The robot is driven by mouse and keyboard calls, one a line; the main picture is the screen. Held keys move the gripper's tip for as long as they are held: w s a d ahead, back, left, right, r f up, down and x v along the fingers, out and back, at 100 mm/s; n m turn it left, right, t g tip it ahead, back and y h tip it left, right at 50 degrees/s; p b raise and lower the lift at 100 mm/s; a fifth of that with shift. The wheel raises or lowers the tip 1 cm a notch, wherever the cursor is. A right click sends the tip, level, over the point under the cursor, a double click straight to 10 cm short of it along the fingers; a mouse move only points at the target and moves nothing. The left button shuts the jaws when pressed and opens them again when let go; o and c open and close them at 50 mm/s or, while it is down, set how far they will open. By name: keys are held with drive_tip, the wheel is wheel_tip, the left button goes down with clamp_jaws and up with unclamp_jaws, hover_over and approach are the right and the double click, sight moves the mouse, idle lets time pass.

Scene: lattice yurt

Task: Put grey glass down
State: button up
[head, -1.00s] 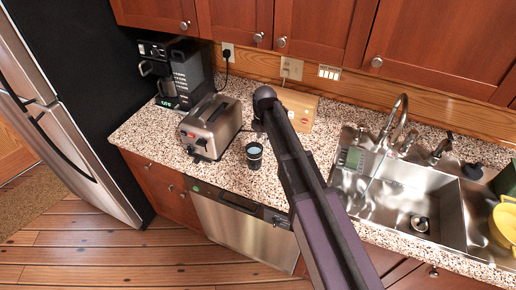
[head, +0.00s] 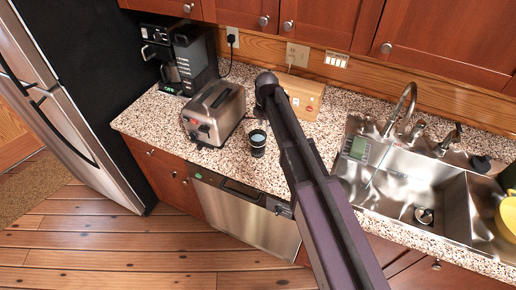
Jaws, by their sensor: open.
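A small dark glass (head: 257,147) with a pale blue top stands upright on the speckled counter (head: 222,163), just right of the toaster and near the front edge. My arm reaches in from the bottom right, and its far end is above the counter behind the glass. My gripper (head: 259,112) shows only as a small dark part under the arm's end, a little above and behind the glass in the picture. It is open and apart from the glass. Its fingertips are not clear.
A silver toaster (head: 214,114) stands left of the glass, with a black coffee maker (head: 190,60) behind it. A cardboard box (head: 303,95) is at the wall. A steel sink (head: 405,190) is at the right. Bare counter lies in front of the toaster.

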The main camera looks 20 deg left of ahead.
drive_tip(key=b, duration=0.6)
hover_over(263, 152)
drive_tip(key=shift+f, duration=3.35)
drive_tip(key=shift+f+b, duration=2.6)
drive_tip(key=shift+c, duration=0.3)
clamp_jaws()
